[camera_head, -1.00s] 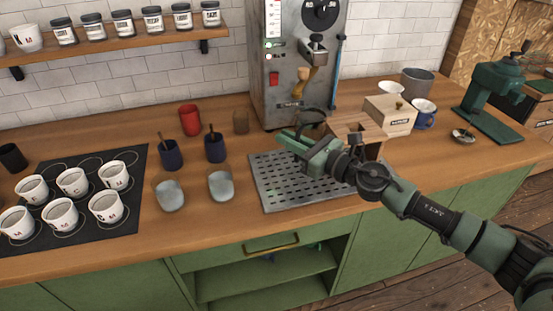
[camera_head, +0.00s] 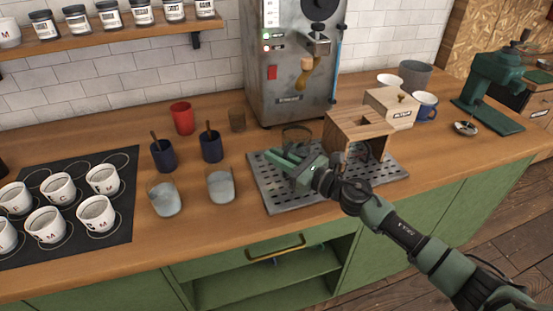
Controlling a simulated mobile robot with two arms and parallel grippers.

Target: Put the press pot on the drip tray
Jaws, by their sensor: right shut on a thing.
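The drip tray (camera_head: 268,196) is a grey perforated metal plate on the wooden counter, in front of the coffee machine. My right gripper (camera_head: 287,161) reaches in from the right and is over the tray's left half. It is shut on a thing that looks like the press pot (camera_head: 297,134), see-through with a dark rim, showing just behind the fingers. My gripper hides most of the pot, so I cannot tell whether its base touches the tray. My left gripper is not in view.
The coffee machine (camera_head: 290,75) stands behind the tray. A wooden box (camera_head: 345,121) with an open front stands at the tray's right rear. Two glasses (camera_head: 220,185) and blue cups (camera_head: 163,156) stand left of the tray. A green grinder (camera_head: 492,90) stands at the right.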

